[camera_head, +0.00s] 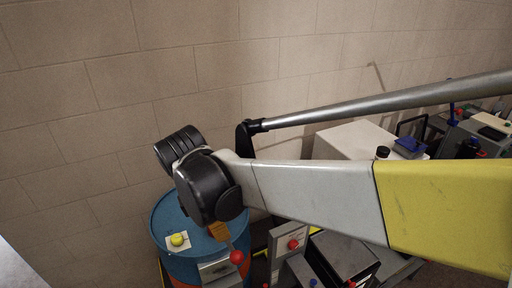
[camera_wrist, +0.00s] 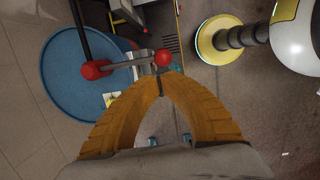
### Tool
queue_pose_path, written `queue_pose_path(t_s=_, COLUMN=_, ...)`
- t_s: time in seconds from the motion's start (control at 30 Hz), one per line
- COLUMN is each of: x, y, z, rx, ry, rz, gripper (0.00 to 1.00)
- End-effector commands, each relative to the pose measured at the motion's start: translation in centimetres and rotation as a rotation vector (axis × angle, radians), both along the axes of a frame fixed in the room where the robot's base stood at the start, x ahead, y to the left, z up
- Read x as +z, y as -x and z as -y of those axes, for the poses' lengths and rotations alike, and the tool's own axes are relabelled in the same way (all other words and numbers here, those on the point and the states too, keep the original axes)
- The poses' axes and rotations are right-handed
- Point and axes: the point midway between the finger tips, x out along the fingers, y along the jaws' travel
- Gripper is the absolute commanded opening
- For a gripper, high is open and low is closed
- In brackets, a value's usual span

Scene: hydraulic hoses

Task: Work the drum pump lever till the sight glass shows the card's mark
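The blue drum (camera_head: 160,222) stands against the wall, partly hidden by my arm; its round top (camera_wrist: 65,95) is at the left in the wrist view. A grey lever bar (camera_wrist: 125,64) crosses above the drum's edge, with a red ball (camera_wrist: 163,57) at its right end and another red knob at its left. The ball also shows in the head view (camera_head: 237,257). My gripper (camera_wrist: 158,84) has its orange fingers together at the tips, just short of the ball, with nothing clearly between them. Contact cannot be told. I cannot make out the sight glass or the card's mark.
A yellow cap (camera_head: 178,239) sits on a pale square on the drum top. A grey panel with a red knob (camera_head: 293,244) stands right of the drum. Behind my arm are a white cabinet (camera_head: 348,141) and cluttered equipment. A block wall closes the back.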

Motion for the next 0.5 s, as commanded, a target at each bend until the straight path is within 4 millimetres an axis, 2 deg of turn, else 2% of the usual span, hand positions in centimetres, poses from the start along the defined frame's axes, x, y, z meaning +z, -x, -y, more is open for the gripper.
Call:
queue_pose_path(t_s=0.2, x=-4.7, y=-0.7, z=0.7, rx=-0.001, ry=0.0, rz=0.0, gripper=0.0)
queue_pose_path(t_s=0.33, x=-6.9, y=-1.0, z=1.0, rx=-0.001, ry=-0.001, rz=0.001, gripper=0.0)
queue_pose_path(t_s=0.5, x=-8.6, y=-1.2, z=1.3, rx=0.0, ry=-0.001, rz=0.001, gripper=0.0)
